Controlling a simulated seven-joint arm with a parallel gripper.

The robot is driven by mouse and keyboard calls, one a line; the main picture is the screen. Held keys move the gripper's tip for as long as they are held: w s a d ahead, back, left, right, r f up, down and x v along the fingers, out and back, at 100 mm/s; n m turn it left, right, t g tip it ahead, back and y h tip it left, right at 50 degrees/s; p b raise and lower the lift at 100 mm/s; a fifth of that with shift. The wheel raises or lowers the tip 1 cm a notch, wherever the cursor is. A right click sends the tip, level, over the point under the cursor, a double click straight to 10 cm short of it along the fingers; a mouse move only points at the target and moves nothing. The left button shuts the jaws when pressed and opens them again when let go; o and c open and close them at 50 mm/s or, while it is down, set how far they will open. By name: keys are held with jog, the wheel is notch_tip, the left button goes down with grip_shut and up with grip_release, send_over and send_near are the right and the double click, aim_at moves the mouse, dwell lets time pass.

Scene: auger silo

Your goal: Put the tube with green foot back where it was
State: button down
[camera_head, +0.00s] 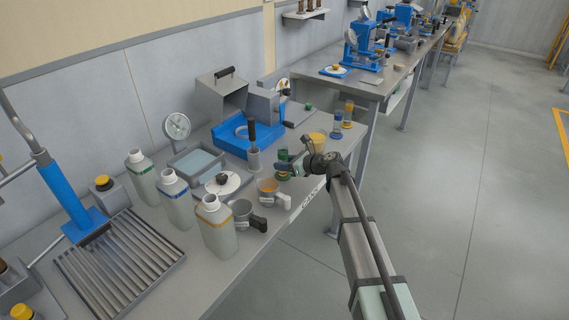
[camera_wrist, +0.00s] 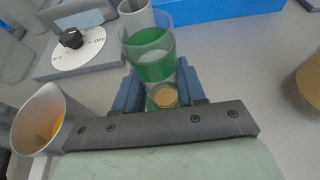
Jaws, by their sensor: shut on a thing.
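The tube with the green foot (camera_head: 283,154) is a clear cylinder with green showing in it, near the front edge of the bench. In the wrist view the clear tube (camera_wrist: 150,50) has a wide green band and stands between my blue fingers. My gripper (camera_wrist: 158,82) is shut on it; in the head view my gripper (camera_head: 288,166) reaches in from the right at bench height. I cannot tell whether the tube's bottom touches the bench. Clear tubes with a blue foot (camera_head: 337,126) and a yellow foot (camera_head: 348,112) stand farther back at right.
A handled cup with orange content (camera_head: 268,188) stands left of my gripper, and a yellow cup (camera_head: 317,140) just beyond it. A white dial plate (camera_head: 222,182), a grey cylinder (camera_head: 254,159) and a blue machine (camera_head: 232,138) stand behind. Several capped bottles are at left.

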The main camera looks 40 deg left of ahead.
jog(key=c, duration=0.7)
grip_release()
jog(key=shift+o, duration=0.2)
jog(key=shift+d+r, duration=0.15)
jog(key=shift+d, duration=0.05)
jog(key=v, duration=1.1)
jog(key=shift+d, duration=0.35)
